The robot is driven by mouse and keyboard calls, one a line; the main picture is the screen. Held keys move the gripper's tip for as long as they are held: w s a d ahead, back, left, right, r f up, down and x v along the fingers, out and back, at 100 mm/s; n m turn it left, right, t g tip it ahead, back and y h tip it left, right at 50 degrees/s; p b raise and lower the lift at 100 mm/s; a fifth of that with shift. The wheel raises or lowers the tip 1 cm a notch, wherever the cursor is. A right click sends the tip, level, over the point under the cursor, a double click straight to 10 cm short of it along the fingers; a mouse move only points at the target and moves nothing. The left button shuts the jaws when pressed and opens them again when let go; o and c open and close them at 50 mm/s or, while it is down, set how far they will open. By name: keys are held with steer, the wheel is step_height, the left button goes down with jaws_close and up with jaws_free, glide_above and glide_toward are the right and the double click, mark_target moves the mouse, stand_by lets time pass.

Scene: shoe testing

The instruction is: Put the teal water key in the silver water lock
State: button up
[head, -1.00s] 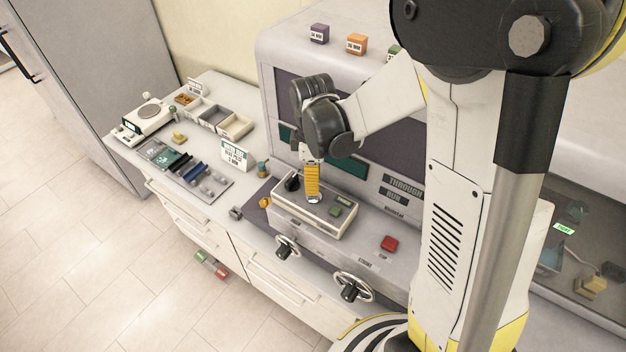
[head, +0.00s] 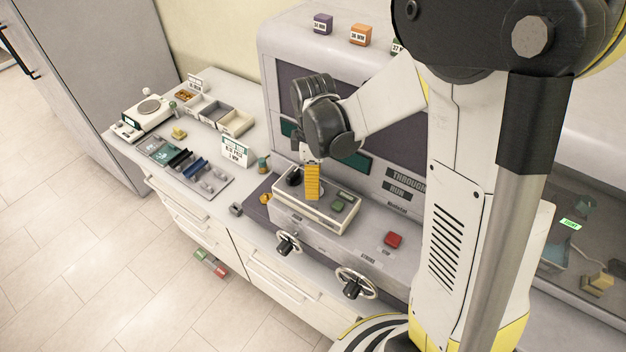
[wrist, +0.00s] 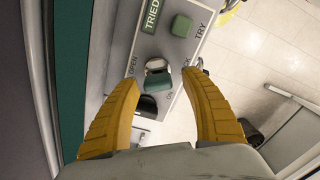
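My gripper (head: 312,198) hangs over a light-coloured lock box (head: 318,218) on the grey machine. In the wrist view its two yellow fingers (wrist: 161,78) are open, one on each side of a small fitting. The fitting has a silver upper part, which looks like the silver water lock (wrist: 156,65), and a teal part, which looks like the teal water key (wrist: 163,83), against it. Neither fingertip clearly touches them. A black part (wrist: 147,106) lies just below. I cannot tell how deep the teal part sits. In the head view the fingers hide this spot.
The box has a green TRY button (wrist: 181,25) and a TRIED sign (wrist: 151,14). A red button (head: 393,240) and two handwheels (head: 355,285) are on the machine nearby. A counter with a scale (head: 147,112), trays and a sign (head: 235,151) stands to the left.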

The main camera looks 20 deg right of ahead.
step_height(320, 180, up, 8)
steer(key=shift+a, duration=0.25)
stand_by(0.5)
stand_by(0.4)
